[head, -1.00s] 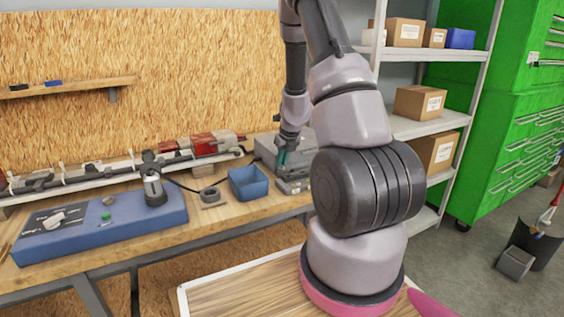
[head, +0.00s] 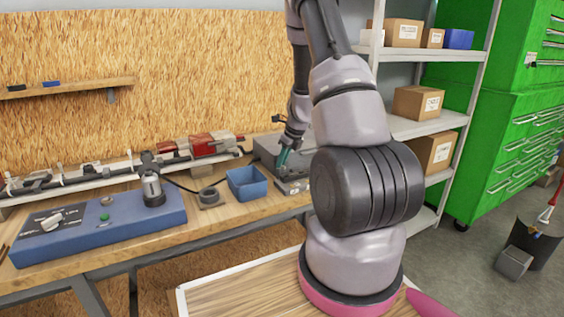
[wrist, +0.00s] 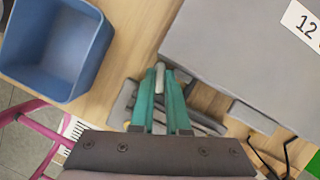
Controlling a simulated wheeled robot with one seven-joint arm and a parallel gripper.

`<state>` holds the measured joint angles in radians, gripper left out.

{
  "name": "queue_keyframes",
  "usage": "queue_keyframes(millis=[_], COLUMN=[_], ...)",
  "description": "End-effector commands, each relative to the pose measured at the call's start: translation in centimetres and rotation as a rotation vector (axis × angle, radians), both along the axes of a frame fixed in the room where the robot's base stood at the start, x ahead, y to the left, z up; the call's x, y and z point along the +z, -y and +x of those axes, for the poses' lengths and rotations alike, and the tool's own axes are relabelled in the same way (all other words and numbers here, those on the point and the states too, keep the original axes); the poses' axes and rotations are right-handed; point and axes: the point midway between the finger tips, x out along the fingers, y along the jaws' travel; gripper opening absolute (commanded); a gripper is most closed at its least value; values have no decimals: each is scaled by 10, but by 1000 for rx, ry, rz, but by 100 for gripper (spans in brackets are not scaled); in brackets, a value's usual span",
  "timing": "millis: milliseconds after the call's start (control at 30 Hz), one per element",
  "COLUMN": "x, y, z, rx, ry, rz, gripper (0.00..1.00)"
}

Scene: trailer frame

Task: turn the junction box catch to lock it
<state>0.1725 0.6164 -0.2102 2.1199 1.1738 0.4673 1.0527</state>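The grey junction box (head: 266,148) stands at the right end of the workbench. In the wrist view a large grey box face (wrist: 235,55) fills the upper right and bears a white label with "12". A small pale grey catch (wrist: 160,78) stands beside its lower left edge. My gripper (wrist: 161,80) points at it with its two teal fingers, one on each side, and the catch appears to fill the narrow gap between the tips. In the head view my gripper (head: 282,160) is down at the box, and the catch cannot be made out there.
A blue open bin (head: 247,183) stands close to the left of the box; it also shows in the wrist view (wrist: 55,45). A dark cable runs behind the bin.

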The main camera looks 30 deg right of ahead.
Motion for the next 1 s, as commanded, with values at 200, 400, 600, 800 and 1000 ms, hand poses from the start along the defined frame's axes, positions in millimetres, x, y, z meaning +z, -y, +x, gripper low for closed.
queue_keyframes(millis=[200, 400, 600, 800, 1000], x=[0, 1, 23, 62, 90], y=[0, 0, 4, 10, 15], z=[0, 0, -7, -21, -32], rx=[-1, -1, -2, 1, -1], ry=[1, 1, 4, 5, 3], rz=[0, 0, -2, -2, 0], gripper=[44, 44, 44, 44, 44])
